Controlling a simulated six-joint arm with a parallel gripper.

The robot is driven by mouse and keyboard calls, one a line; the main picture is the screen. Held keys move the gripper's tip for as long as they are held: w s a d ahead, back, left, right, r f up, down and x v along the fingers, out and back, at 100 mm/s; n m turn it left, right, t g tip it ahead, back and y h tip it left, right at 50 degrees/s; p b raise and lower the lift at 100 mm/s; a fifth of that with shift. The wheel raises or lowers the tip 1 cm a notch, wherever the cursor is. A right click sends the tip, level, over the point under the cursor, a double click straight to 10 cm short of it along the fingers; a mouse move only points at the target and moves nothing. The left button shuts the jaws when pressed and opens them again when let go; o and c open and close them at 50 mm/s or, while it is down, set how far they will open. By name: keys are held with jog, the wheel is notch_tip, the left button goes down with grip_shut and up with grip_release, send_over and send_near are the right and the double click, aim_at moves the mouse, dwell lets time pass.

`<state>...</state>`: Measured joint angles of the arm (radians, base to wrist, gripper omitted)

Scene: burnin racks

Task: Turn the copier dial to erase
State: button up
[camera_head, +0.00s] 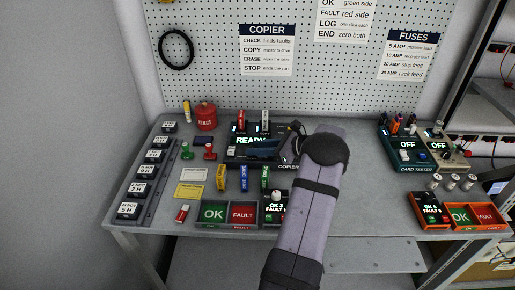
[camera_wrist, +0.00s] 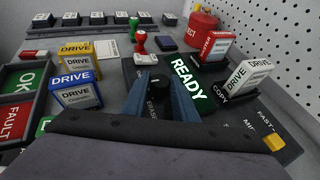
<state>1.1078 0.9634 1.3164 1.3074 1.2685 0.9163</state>
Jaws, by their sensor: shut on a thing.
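The copier (camera_head: 235,157) is a dark box at the back middle of the bench, with a lit screen reading READY (camera_head: 250,140). In the wrist view the copier's black dial (camera_wrist: 160,81) sits between the two blue fingers of my gripper (camera_wrist: 160,92), which are shut on it. An ERASE label shows beside the dial and a COPY label farther right. I cannot tell where the dial points. In the head view my gripper (camera_head: 264,150) reaches over the copier from the right and hides the dial. A red drive (camera_wrist: 215,47) and a white drive (camera_wrist: 247,76) stand in the copier.
Yellow and blue drives (camera_wrist: 75,60) stand in front of the copier. OK and FAULT trays (camera_head: 228,213) line the front edge. A red tin (camera_head: 206,117) and stamps stand left. The card tester (camera_head: 405,155) is at right. Bare bench (camera_head: 365,200) lies right of my arm.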

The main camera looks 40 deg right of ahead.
jog(key=shift+d, duration=0.1)
jog(key=shift+w+d+n+g+y+b, duration=0.15)
jog(key=shift+n+g+y+b, duration=0.3)
jog(key=shift+n+y, duration=0.45)
jog(key=shift+r+n+g+y, duration=0.1)
jog(key=shift+n+g+y, duration=0.35)
jog(key=shift+n+y, duration=0.15)
jog(key=o, duration=1)
jog(key=shift+o, duration=0.2)
